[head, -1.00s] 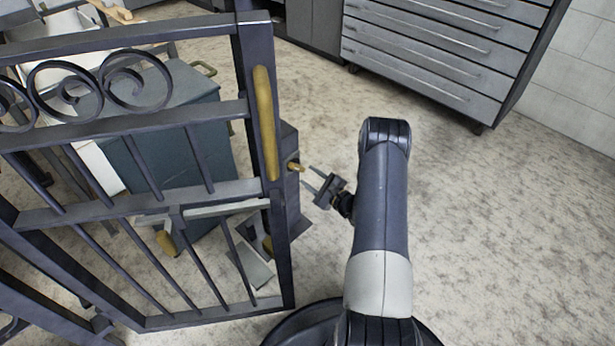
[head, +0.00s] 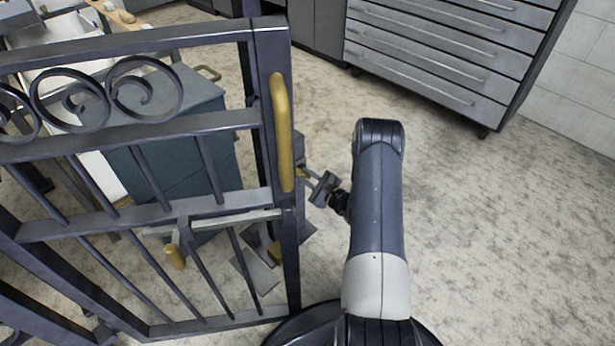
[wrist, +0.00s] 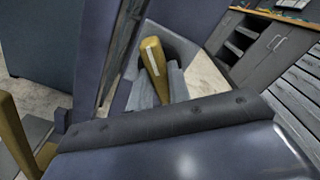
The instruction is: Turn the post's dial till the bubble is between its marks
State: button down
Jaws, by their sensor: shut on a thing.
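My gripper (head: 308,173) is at the post, beside the gate's edge. It is shut on a small brass piece, which I take to be the dial; in the head view it is mostly hidden by the gate edge and the fingers. In the wrist view the brass dial (wrist: 153,68) is a stubby bar with a pale stripe along it, between my grey fingers. The post (head: 305,232) is dark and mostly behind the gate's upright. I cannot make out a bubble or its marks in either view.
The dark iron gate (head: 230,118) with scrolls and a long brass handle (head: 281,130) stands just left of my gripper. A blue-grey cabinet (head: 170,165) is behind its bars. Grey drawers (head: 450,50) stand at the back. The floor (head: 500,230) on the right is clear.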

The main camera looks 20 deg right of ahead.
jog(key=shift+f+m+b, duration=0.15)
jog(key=shift+m+b, duration=0.45)
jog(key=shift+m, duration=0.2)
jog(key=shift+m+b, duration=0.4)
jog(key=shift+m, duration=1)
jog(key=c, duration=1.3)
grip_release()
jog(key=p+v, duration=0.2)
jog(key=v, duration=0.9)
jog(key=shift+a+p, duration=0.1)
jog(key=shift+p, duration=0.3)
